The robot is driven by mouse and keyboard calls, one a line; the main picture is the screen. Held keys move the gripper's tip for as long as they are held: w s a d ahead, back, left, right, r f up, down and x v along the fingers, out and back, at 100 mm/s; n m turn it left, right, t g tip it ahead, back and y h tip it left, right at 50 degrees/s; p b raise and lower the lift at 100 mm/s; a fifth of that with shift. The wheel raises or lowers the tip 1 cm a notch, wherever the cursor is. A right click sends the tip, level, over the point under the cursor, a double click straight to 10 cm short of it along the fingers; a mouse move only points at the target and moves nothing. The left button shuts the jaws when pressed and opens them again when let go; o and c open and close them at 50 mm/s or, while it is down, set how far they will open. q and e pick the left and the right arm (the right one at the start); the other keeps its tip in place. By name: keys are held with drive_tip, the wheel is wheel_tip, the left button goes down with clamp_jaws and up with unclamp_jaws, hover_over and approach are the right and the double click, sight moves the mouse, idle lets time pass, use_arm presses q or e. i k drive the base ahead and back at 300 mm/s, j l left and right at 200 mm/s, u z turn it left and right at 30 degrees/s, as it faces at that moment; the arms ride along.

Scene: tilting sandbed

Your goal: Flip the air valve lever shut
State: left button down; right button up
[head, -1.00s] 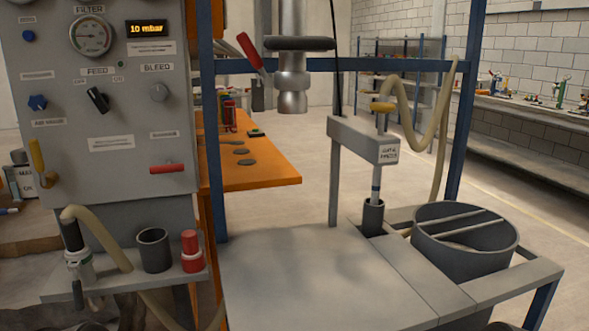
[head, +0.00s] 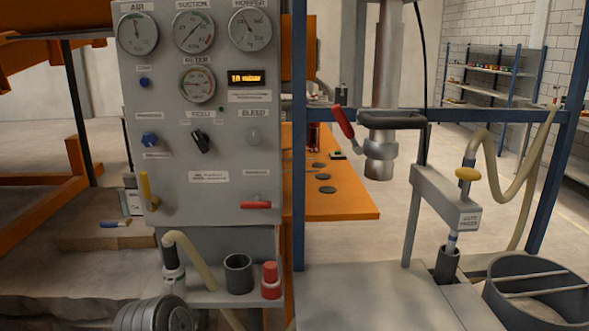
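On the grey control panel (head: 205,110), a yellow lever (head: 146,188) sits at the lower left, its handle pointing up and tilted slightly left. A small label (head: 157,155) above it is too blurred to read surely, but this lever looks like the air valve lever. A red lever (head: 256,205) lies horizontal at the panel's lower right. Another red handle (head: 343,122) slants beside the vertical metal pipe (head: 381,150). Neither of my grippers is in view, and nothing is seen touching the levers.
A shelf below the panel holds a hose nozzle (head: 172,262), a dark cup (head: 238,273) and a red-capped item (head: 270,280). A blue frame post (head: 299,150) stands right of the panel. A grey bucket (head: 535,290) is at lower right. Space before the yellow lever looks clear.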

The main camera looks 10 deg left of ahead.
sight(144, 175)
drive_tip(key=u, duration=1.3)
